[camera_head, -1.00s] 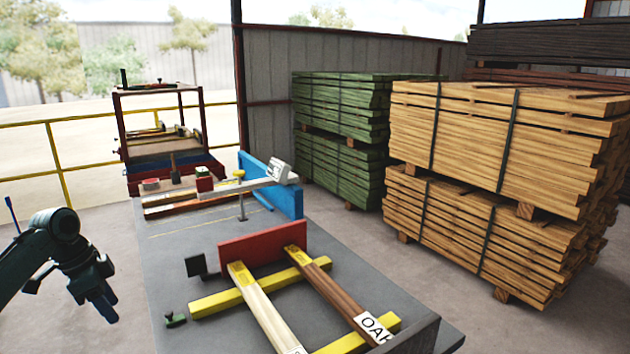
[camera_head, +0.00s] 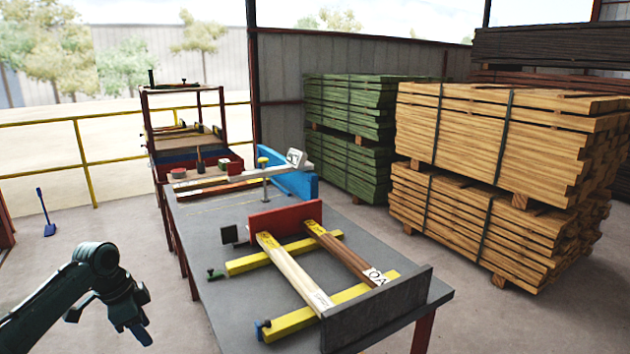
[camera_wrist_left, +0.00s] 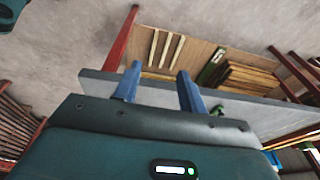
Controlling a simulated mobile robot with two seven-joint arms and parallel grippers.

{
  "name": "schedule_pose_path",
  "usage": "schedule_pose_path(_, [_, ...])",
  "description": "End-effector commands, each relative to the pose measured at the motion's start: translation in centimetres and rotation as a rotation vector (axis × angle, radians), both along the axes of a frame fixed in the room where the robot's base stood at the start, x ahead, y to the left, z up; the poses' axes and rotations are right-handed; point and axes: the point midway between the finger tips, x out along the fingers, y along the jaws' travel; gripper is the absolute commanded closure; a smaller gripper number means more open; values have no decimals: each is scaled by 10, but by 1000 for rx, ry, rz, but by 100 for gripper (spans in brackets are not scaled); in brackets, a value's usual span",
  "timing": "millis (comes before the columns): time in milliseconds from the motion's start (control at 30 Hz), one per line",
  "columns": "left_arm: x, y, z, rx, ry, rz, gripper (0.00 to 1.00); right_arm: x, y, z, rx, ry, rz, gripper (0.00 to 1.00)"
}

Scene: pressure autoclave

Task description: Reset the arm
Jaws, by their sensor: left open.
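My left gripper (camera_head: 140,325) hangs at the lower left of the head view, left of the grey worktable (camera_head: 220,260) and apart from it. Its fingers point down over the floor. In the left wrist view the two blue fingers of the left gripper (camera_wrist_left: 157,85) stand apart with nothing between them. The table's grey edge (camera_wrist_left: 240,101) runs behind the fingertips, with boards (camera_wrist_left: 165,48) on a lower level beyond it. My right gripper is in neither view.
On the table, a pale board (camera_head: 293,272) and a dark board (camera_head: 340,250) lie across yellow bars (camera_head: 300,322) by a red block (camera_head: 285,219). A blue broom (camera_head: 45,215) stands at left. Timber stacks (camera_head: 500,150) fill the right. Floor left of the table is largely clear.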

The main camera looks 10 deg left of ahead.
Motion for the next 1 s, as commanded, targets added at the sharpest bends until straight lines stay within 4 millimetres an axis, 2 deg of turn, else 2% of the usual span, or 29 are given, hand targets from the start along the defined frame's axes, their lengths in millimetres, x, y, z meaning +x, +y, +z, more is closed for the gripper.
schedule_pose_path(33, [-3,-17,-23,4,-6,-3,59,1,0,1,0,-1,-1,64])
schedule_pose_path(167, [-12,-61,-76,9,-55,11,59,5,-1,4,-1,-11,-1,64])
schedule_pose_path(267, [-29,-106,-119,-14,-115,32,59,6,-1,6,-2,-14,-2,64])
schedule_pose_path(300, [-40,-127,-135,-35,-143,46,59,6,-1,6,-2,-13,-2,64])
schedule_pose_path(400, [-70,-179,-165,-103,-224,97,59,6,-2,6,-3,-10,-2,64])
schedule_pose_path(467, [-91,-208,-176,-154,-274,139,59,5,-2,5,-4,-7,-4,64])
schedule_pose_path(600, [-141,-263,-178,-287,-391,263,59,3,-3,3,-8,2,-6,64])
schedule_pose_path(700, [-171,-287,-166,-372,-470,364,59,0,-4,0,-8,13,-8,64])
schedule_pose_path(833, [-199,-301,-146,-448,-549,470,59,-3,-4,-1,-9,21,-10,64])
schedule_pose_path(1000, [-215,-305,-129,-490,-605,535,59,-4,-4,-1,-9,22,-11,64])
